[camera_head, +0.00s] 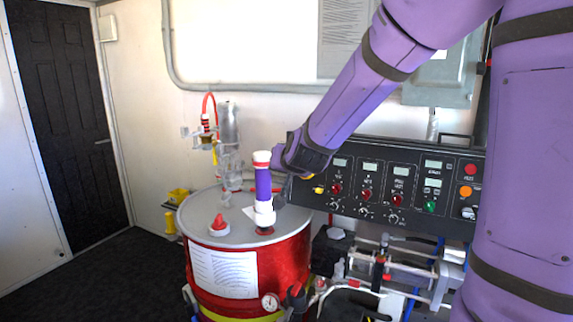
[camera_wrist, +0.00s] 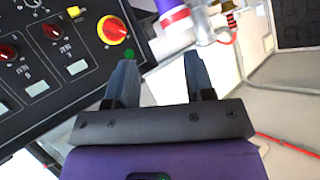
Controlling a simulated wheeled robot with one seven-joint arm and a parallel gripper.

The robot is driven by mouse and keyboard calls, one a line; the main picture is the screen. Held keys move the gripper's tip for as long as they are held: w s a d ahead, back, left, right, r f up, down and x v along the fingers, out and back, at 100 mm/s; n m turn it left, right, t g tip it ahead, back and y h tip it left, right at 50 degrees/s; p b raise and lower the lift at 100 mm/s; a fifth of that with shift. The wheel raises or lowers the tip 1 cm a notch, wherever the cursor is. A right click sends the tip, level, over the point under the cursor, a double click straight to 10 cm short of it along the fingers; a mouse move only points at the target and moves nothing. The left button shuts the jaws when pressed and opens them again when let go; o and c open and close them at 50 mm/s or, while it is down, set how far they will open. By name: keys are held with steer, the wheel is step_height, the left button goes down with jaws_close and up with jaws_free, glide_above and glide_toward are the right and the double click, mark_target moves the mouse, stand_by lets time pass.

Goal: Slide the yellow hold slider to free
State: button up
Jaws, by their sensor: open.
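My gripper (camera_wrist: 159,62) shows in the wrist view with its two dark fingers apart and nothing between them. In the head view my wrist reaches the left end of the black control panel (camera_head: 350,215), and the fingers are largely hidden. In the wrist view the panel (camera_wrist: 55,85) lies to the left of the fingers. A small yellow piece (camera_wrist: 74,12) sits near its upper edge; I cannot tell whether it is the hold slider. A red button on a yellow ring (camera_wrist: 111,30) is just beyond the left finger.
A red drum (camera_head: 243,262) with a grey lid stands left of the panel. A purple and white pump tube (camera_head: 263,188) rises from its lid, close to my gripper. Pipes and valves (camera_head: 385,265) crowd below the panel. The dark floor at left is clear.

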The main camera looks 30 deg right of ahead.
steer(key=shift+n+g+y, duration=0.4)
steer(key=shift+n+y, duration=0.3)
steer(key=shift+y, duration=0.1)
steer(key=shift+s+a+r, duration=0.25)
steer(key=shift+s+r, duration=0.15)
steer(key=shift+s, duration=0.35)
steer(key=shift+s+a+r, duration=0.3)
steer(key=shift+s+r, duration=0.05)
steer(key=shift+s, duration=0.35)
steer(key=shift+s+a+r, duration=0.25)
steer(key=shift+s+r, duration=0.15)
steer(key=shift+s, duration=0.35)
